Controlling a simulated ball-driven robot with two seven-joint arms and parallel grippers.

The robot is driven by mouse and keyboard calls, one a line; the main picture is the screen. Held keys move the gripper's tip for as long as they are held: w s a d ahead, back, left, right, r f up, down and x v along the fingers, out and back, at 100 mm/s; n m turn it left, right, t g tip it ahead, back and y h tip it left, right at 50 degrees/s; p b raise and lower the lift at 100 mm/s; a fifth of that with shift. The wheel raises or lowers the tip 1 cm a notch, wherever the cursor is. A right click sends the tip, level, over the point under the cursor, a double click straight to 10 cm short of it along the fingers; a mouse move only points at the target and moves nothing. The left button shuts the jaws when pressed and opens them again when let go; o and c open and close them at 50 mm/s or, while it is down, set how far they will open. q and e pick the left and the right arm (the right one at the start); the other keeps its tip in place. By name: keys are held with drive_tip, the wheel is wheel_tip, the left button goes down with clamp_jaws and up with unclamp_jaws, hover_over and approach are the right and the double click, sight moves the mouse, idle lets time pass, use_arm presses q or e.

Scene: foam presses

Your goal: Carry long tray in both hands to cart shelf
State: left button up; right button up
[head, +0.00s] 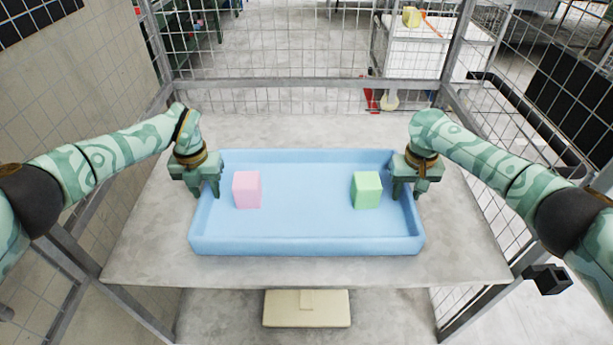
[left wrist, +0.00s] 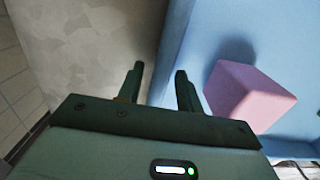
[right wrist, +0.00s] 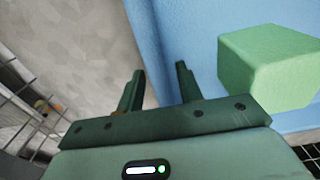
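A long blue tray (head: 306,246) lies flat on the grey table and holds a pink block (head: 247,190) on the left and a green block (head: 367,190) on the right. My left gripper (head: 204,190) is at the tray's left wall, fingers apart; the left wrist view shows the gap (left wrist: 158,88) over the wall's edge. My right gripper (head: 408,190) is at the right wall, also open, with its fingers (right wrist: 160,88) either side of the wall's edge in the right wrist view. Neither is visibly closed on the tray. A white cart (head: 415,58) stands beyond the mesh at back right.
Wire mesh (head: 270,45) and metal posts enclose the table's back and sides. The grey table (head: 300,132) has bare room behind the tray. A beige block-like object (head: 306,308) lies on the floor below the front edge. A yellow item (head: 411,17) is on the cart.

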use_arm(q)
drive_tip(key=shift+r, duration=0.1)
use_arm(e)
drive_tip(key=shift+r, duration=0.35)
use_arm(q)
wheel_tip(320, 180, up, 12)
drive_tip(key=shift+s, duration=0.2)
use_arm(e)
wheel_tip(320, 180, up, 11)
drive_tip(key=shift+s+r, duration=0.2)
use_arm(q)
drive_tip(key=shift+f, duration=0.2)
use_arm(e)
drive_tip(key=shift+f, duration=0.1)
